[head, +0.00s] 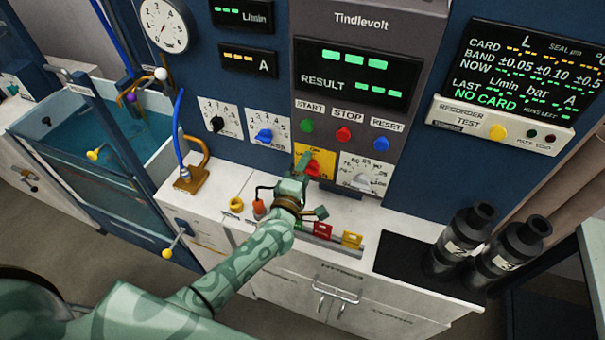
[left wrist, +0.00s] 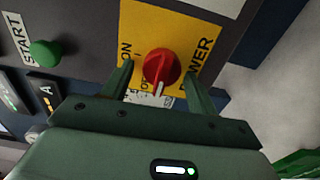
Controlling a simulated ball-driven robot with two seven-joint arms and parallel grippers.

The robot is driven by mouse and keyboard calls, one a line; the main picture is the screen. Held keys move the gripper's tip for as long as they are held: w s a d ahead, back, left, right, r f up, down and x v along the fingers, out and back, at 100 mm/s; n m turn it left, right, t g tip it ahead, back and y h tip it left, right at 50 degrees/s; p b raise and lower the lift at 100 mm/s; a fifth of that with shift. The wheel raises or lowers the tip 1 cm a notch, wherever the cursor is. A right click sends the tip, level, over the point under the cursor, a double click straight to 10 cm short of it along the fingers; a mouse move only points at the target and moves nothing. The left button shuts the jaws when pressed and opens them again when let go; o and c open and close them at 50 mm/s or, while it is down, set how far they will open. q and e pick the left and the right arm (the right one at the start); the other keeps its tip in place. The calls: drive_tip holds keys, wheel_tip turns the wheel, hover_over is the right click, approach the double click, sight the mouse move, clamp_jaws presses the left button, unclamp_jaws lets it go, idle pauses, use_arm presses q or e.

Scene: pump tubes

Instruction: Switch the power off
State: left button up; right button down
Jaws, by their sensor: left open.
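The red power knob (left wrist: 161,68) sits on a yellow plate (left wrist: 150,22) marked ON and POWER. A white line on the knob points toward the bottom of the left wrist view, near a small label partly hidden by my gripper. My left gripper (left wrist: 158,88) is open, with one finger on each side of the knob; whether they touch it I cannot tell. In the head view my left gripper (head: 303,168) reaches up to the panel and covers part of the yellow plate (head: 301,151) and the knob (head: 322,168). My right gripper is not in view.
Green start (head: 307,126), red stop (head: 343,134) and blue reset (head: 381,144) buttons sit above the plate. A white dial (head: 362,173) is close on its right. Displays are lit.

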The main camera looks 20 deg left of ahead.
use_arm(q)
drive_tip(key=s, duration=1.6)
drive_tip(key=shift+s+a, duration=0.15)
drive_tip(key=shift+a, duration=0.15)
drive_tip(key=s+f+m+g+h+b, duration=0.1)
drive_tip(key=s+f+m+g, duration=0.45)
drive_tip(key=f, duration=0.75)
drive_tip(key=s+f+m+g+h+b, duration=0.1)
drive_tip(key=s+f+m+g, duration=0.2)
drive_tip(key=s+f+m, duration=0.6)
drive_tip(key=s+a+f+m+g+y+b, duration=0.1)
drive_tip(key=s+a+f+m+g+b, duration=0.2)
drive_tip(key=s+f, duration=0.7)
drive_tip(key=s+a+f+m+g+y+b, duration=0.1)
drive_tip(key=s+a+f+m+g+b, duration=0.3)
drive_tip(key=s+f, duration=0.6)
wheel_tip(320, 180, down, 5)
drive_tip(key=shift+a+f+g+y+b, duration=0.2)
drive_tip(key=shift+a+g+y+b, duration=0.1)
drive_tip(key=shift+a+g, duration=0.45)
